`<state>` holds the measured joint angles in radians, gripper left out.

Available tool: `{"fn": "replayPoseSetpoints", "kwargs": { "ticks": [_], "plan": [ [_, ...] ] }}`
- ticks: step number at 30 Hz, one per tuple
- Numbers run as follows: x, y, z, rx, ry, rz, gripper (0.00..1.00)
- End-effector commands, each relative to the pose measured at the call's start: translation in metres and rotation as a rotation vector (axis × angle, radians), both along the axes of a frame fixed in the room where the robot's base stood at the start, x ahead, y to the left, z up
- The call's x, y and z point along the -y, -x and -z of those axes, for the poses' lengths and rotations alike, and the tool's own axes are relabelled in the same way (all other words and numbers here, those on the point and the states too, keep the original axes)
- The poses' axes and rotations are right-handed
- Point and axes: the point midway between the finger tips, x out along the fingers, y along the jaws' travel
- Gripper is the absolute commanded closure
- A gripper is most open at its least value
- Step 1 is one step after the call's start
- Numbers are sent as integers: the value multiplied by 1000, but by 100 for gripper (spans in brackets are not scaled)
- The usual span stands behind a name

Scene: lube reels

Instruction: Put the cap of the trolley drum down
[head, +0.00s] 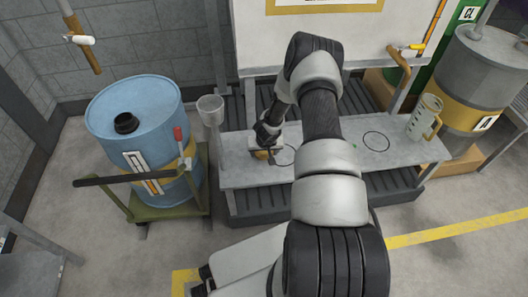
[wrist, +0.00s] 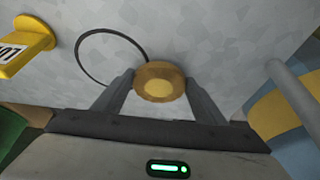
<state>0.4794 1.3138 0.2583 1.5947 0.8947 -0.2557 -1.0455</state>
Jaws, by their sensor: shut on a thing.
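The cap (wrist: 160,82) is a round brass-coloured disc with a paler centre. My gripper (wrist: 160,94) is shut on it, one finger on each side. In the head view my gripper (head: 264,150) is low over the left part of the grey bench (head: 240,173), and a sliver of the cap (head: 262,155) shows under it. I cannot tell whether the cap touches the bench top. The blue trolley drum (head: 135,103) stands upright at the left on a green trolley (head: 180,213), with a dark round fitting (head: 126,123) on its top.
Circles are marked on the bench, one beside my gripper (head: 284,154) and one further right (head: 376,141). A measuring jug (head: 425,117) stands at the bench's right end. A grey drum (head: 480,70) stands behind right.

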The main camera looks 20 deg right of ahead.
Motion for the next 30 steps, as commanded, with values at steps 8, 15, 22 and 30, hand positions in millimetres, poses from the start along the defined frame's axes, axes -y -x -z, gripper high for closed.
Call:
{"fn": "replayPoseSetpoints", "kwargs": {
  "ticks": [8, 15, 22, 30],
  "plan": [
    [0, 0, 2, 0, -1, 0, 17],
    [0, 0, 2, 0, -1, 0, 16],
    [-1, 0, -17, 1, -2, 0, 16],
    [-7, 21, -70, 2, 1, -2, 16]
  ]
}}
